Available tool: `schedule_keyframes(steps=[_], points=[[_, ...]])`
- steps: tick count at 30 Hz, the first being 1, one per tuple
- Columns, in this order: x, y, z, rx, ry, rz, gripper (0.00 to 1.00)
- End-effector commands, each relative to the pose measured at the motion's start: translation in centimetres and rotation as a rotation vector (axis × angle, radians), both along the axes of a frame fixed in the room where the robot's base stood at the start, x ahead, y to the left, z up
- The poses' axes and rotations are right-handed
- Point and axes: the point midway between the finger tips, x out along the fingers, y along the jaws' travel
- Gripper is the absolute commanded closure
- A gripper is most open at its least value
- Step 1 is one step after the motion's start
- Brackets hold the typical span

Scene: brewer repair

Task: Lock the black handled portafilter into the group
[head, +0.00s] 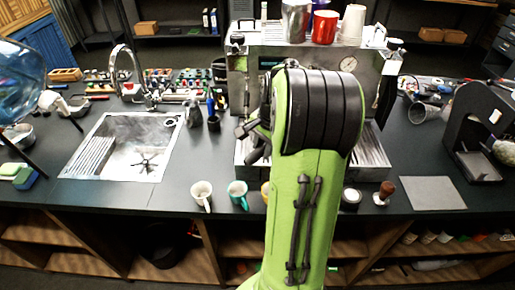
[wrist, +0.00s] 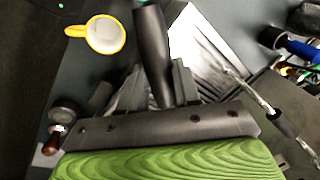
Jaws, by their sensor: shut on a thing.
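In the wrist view my gripper (wrist: 157,85) is shut on the black handle of the portafilter (wrist: 152,48). The handle runs up between the fingers to the top edge of the picture. The portafilter's basket end cannot be made out. In the head view my green arm covers the middle of the espresso machine (head: 242,75), hiding the group. I cannot tell whether the portafilter touches the group. The machine's metal drip tray (head: 370,152) shows on both sides of my arm.
A white mug (head: 201,195), a teal mug (head: 238,194) and a yellow mug (wrist: 97,34) stand near the counter's front edge. A tamper (head: 384,192) and grey mat (head: 432,193) lie right of my arm. The sink (head: 122,150) is left. Cups sit on the machine.

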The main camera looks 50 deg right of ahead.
Motion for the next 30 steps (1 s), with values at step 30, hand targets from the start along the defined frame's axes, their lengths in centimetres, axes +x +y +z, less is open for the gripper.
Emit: schedule_keyframes(steps=[30], points=[[-0.1,-9.2,0.4,-0.001,-0.001,-0.001,1.00]])
